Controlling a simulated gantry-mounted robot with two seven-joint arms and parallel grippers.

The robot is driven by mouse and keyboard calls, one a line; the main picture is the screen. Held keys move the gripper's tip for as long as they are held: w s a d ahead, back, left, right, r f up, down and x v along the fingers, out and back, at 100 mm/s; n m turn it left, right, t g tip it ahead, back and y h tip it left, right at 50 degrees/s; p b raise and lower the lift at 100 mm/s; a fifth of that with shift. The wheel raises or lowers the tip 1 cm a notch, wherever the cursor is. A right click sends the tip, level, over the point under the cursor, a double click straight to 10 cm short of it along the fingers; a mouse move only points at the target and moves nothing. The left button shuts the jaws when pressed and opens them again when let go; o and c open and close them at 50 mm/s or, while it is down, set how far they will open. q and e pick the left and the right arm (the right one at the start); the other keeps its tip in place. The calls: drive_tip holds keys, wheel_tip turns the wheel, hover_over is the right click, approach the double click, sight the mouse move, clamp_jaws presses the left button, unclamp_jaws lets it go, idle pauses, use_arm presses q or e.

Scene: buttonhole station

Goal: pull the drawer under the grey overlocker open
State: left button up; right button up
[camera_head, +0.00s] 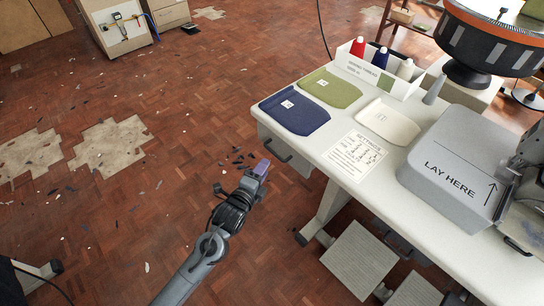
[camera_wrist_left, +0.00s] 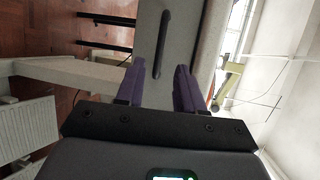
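A grey drawer front (camera_head: 290,156) with a dark bar handle (camera_head: 275,149) sits under the near left end of the white table. The wrist view shows a grey front (camera_wrist_left: 176,82) with its dark handle (camera_wrist_left: 161,45) ahead, lined up between my fingers. The drawer looks closed. My left gripper (camera_head: 262,168) is just left of and below the drawer in the head view. Its purple fingers are spread apart and empty in the left wrist view (camera_wrist_left: 160,67); the handle appears beyond their tips. A grey machine (camera_head: 530,200) is cut off at the right edge; I cannot tell if it is the overlocker.
The white table (camera_head: 315,142) carries blue (camera_head: 294,110) and green (camera_head: 331,88) pieces, a cream piece (camera_head: 388,121), a printed card (camera_head: 355,156) and a grey "LAY HERE" block (camera_head: 460,165). A table leg (camera_head: 325,212) and pedals (camera_head: 358,258) stand below. Floor left is open.

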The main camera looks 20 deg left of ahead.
use_arm(q)
drive_tip(key=w+f+b, duration=0.1)
drive_tip(key=w+b, duration=0.2)
drive_tip(key=w, duration=0.4)
drive_tip(key=shift+w+d+f, duration=0.2)
drive_tip(key=shift+w, duration=0.15)
clamp_jaws()
